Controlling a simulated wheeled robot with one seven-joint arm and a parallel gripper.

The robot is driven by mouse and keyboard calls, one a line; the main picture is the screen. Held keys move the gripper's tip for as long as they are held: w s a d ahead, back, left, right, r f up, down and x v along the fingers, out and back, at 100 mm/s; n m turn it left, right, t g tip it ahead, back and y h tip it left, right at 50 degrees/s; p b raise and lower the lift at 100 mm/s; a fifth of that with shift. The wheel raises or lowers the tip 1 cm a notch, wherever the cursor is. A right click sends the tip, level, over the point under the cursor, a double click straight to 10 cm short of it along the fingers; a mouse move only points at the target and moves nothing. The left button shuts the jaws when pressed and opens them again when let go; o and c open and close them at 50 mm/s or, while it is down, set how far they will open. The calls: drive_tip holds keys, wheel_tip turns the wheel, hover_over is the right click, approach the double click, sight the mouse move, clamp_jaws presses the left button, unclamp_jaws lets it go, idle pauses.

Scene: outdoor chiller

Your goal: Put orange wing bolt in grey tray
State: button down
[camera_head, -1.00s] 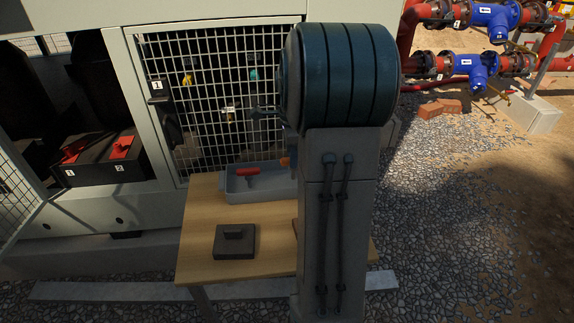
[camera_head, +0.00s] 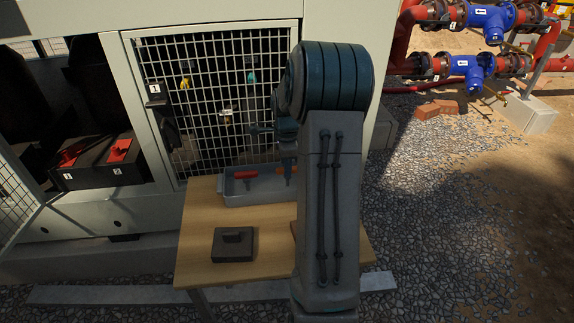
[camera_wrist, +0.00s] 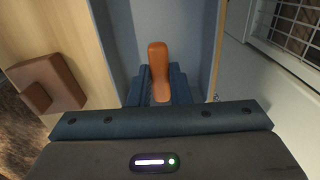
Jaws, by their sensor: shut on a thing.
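The orange wing bolt (camera_wrist: 158,62) is between the blue fingers of my gripper (camera_wrist: 160,92) in the wrist view, and the gripper is shut on it. In the head view the orange bolt (camera_head: 289,168) shows over the right part of the grey tray, partly hidden by my arm. The grey tray (camera_head: 240,198) lies at the back of the wooden table, and its inside also shows below the gripper in the wrist view (camera_wrist: 122,40). A red-handled piece (camera_head: 245,174) lies in the tray to the left. Whether the bolt touches the tray floor I cannot tell.
The wooden table (camera_head: 200,262) carries a dark block with a raised grip (camera_head: 233,244) in front of the tray. A mesh door (camera_head: 215,100) stands close behind the tray. A black box with red switches (camera_head: 100,160) is at the left.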

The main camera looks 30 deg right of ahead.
drive_tip(key=c, duration=1.2)
unclamp_jaws()
drive_tip(key=shift+f, duration=0.1)
drive_tip(key=shift+c, duration=0.2)
wheel_tip(320, 180, up, 12)
drive_tip(key=s+a+r+n, duration=0.3)
drive_tip(key=a+n, duration=0.2)
drive_tip(key=a, duration=0.3)
drive_tip(key=s+a+f+n+t, duration=0.2)
drive_tip(key=s+a+f+n, duration=0.1)
drive_tip(key=s+a+n, duration=1.3)
drive_tip(key=shift+s+a+f+n+t, duration=0.15)
drive_tip(key=shift+s+a+n+t, duration=0.2)
drive_tip(key=shift+s+n, duration=0.7)
